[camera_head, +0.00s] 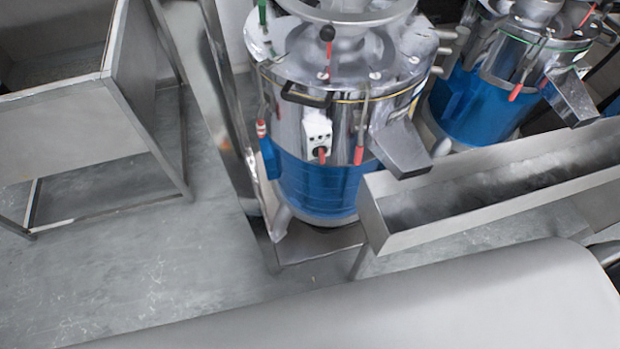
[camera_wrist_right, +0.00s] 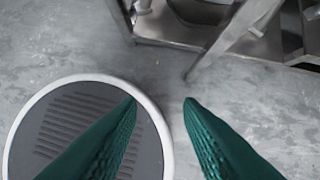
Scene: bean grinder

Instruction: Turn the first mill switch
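The nearer mill (camera_head: 335,120) stands at the top middle of the head view, a steel drum with a blue lower half. On its front is a white switch box (camera_head: 316,129) with a red switch (camera_head: 321,155) at its lower edge. Neither gripper shows in the head view. In the right wrist view my right gripper (camera_wrist_right: 160,103) has two green fingers spread apart with nothing between them. It points down over the floor, away from the switch. My left gripper is out of view.
A second blue mill (camera_head: 490,85) stands at the right. A steel trough (camera_head: 480,190) with pale powder runs in front of both mills. A steel bin on a frame (camera_head: 75,120) stands at the left. Grey floor (camera_head: 150,260) is clear between.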

